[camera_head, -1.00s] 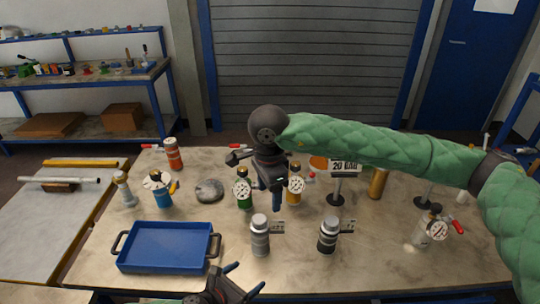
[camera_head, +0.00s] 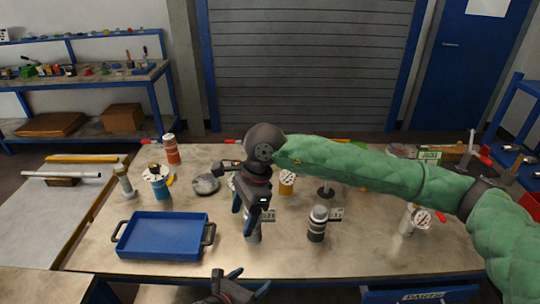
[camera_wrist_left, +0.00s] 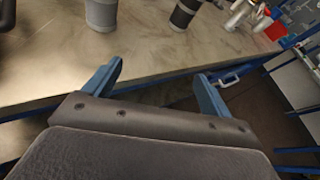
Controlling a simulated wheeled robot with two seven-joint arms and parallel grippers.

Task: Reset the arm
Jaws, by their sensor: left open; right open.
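My right arm in its green padded sleeve reaches across from the right in the head view. Its dark gripper (camera_head: 250,215) is open, pointing down, and partly covers a grey flanged vessel (camera_head: 253,234). My left gripper (camera_head: 242,279) is at the bottom edge, near the table's front edge, open and empty. In the left wrist view its two blue fingers (camera_wrist_left: 158,84) are spread with nothing between them. A second grey and black vessel (camera_head: 317,224) stands upright to the right; lower parts of two grey vessels also show in the wrist view (camera_wrist_left: 185,14).
A blue tray (camera_head: 166,236) lies on the table's left. A blue vessel with a gauge (camera_head: 159,187), an orange canister (camera_head: 171,149) and a round grey stone-like piece (camera_head: 206,184) stand behind it. A gauged vessel (camera_head: 414,219) stands right. The front right tabletop is clear.

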